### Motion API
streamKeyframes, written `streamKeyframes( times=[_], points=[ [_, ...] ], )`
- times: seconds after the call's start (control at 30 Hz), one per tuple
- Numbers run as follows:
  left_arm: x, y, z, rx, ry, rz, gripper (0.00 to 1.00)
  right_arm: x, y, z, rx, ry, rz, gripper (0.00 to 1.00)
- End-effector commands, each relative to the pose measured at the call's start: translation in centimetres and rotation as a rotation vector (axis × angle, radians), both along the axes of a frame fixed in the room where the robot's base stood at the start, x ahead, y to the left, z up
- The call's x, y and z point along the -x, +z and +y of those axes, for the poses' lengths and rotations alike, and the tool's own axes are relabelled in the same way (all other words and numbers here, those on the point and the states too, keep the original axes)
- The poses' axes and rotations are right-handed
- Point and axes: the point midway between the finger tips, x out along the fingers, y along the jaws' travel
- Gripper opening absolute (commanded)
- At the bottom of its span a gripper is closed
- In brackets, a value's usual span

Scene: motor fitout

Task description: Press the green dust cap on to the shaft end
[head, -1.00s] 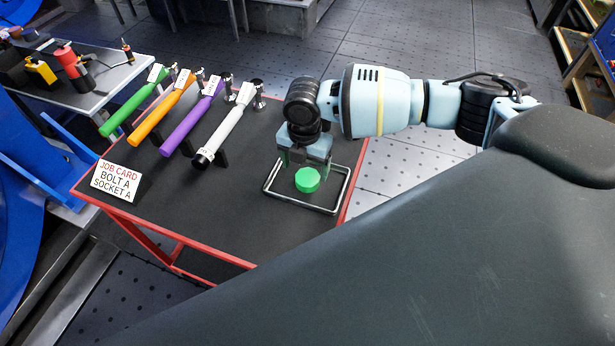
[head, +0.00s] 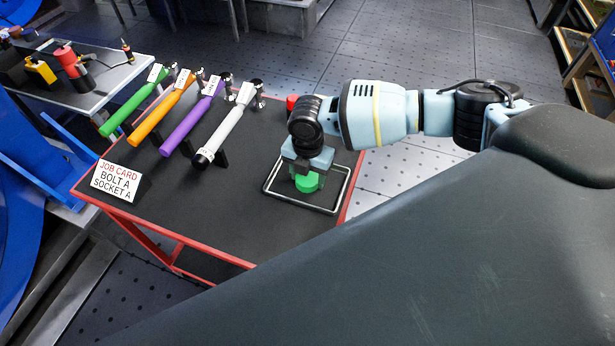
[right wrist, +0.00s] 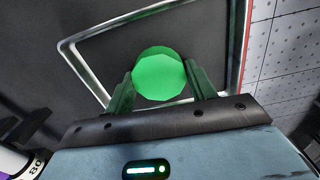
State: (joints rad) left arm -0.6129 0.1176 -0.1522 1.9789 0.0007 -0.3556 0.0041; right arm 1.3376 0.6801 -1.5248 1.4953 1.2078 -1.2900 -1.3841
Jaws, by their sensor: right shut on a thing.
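The green dust cap (head: 308,183) is at the metal wire frame on the dark table top. It also shows in the right wrist view as a bright green faceted disc (right wrist: 159,75). My right gripper (head: 307,176) is over the wire frame, pointing down, with its fingers on either side of the cap. In the right wrist view the two dark green fingers of the right gripper (right wrist: 162,88) are shut on the cap. I cannot tell whether the cap still touches the table. The shaft end is not seen in these frames. My left gripper is not in view.
The wire frame (head: 346,188) lies near the table's right edge. Green, orange, purple and white-handled tools (head: 228,125) stand in a row to the left. A job card (head: 117,180) reads "BOLT A SOCKET A". A red object (head: 292,102) stands behind my gripper. The front table area is clear.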

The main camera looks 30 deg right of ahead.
Motion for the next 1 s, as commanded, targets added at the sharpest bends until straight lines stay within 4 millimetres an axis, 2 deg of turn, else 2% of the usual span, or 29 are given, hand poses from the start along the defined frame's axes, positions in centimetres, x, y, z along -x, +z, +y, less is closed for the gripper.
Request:
streamKeyframes(
  times=[0.37,0.6,1.0],
  points=[
    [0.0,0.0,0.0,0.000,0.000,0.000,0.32,-0.1,0.7,0.0,-0.001,-0.001,-0.002,0.34],
    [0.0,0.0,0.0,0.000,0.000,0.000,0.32,-0.1,3.7,0.1,-0.002,0.001,-0.005,0.34],
    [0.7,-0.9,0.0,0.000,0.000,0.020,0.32,2.6,4.2,8.8,-0.004,0.007,0.002,0.34]
  ],
)
